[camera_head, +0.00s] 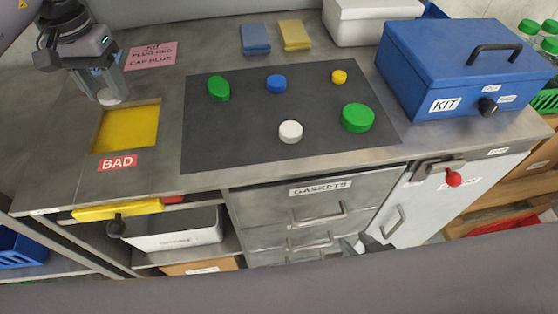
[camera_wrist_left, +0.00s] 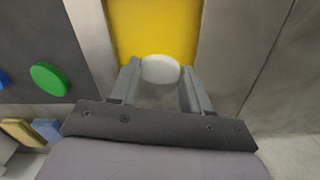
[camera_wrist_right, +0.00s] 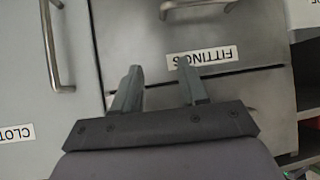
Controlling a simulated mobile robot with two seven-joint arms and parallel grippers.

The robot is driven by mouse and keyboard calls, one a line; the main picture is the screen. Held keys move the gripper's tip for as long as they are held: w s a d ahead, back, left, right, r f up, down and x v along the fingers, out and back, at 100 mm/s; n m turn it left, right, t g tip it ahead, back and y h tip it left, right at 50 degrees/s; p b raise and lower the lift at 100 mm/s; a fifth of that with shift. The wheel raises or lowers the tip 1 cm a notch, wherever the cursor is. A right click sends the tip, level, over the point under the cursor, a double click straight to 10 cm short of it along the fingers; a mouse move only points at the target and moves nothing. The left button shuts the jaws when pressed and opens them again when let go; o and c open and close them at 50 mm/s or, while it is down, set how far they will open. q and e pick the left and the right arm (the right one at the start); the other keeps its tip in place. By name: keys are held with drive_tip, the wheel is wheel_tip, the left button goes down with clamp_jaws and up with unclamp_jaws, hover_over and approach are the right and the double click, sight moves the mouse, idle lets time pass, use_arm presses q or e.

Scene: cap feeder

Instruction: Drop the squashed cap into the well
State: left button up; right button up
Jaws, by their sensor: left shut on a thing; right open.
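My left gripper (camera_head: 107,94) is shut on a white cap (camera_wrist_left: 160,69) at the back edge of the yellow well (camera_head: 126,128), which carries a BAD label. In the left wrist view the cap sits between the fingertips with the yellow well floor (camera_wrist_left: 150,25) behind it. How far the cap is above the well is hard to tell. My right gripper (camera_wrist_right: 158,82) is open and empty in front of the drawers, below the counter. On the dark mat (camera_head: 240,130) lie a green oval-looking cap (camera_head: 218,88), a blue cap (camera_head: 276,84), a yellow cap (camera_head: 339,77), a white cap (camera_head: 290,132) and a larger green cap (camera_head: 358,117).
A pink note (camera_head: 150,55) lies behind the well. Blue and yellow cloths (camera_head: 256,39) lie behind the mat. A blue KIT box (camera_head: 450,75) stands at the right. Drawers with handles (camera_head: 318,214) face my right gripper.

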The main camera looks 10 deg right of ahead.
use_arm(q)
drive_tip(key=o, duration=1.1)
drive_tip(key=shift+c, duration=0.2)
drive_tip(key=shift+r, duration=0.1)
wheel_tip(320, 180, up, 7)
drive_tip(key=shift+f, duration=0.1)
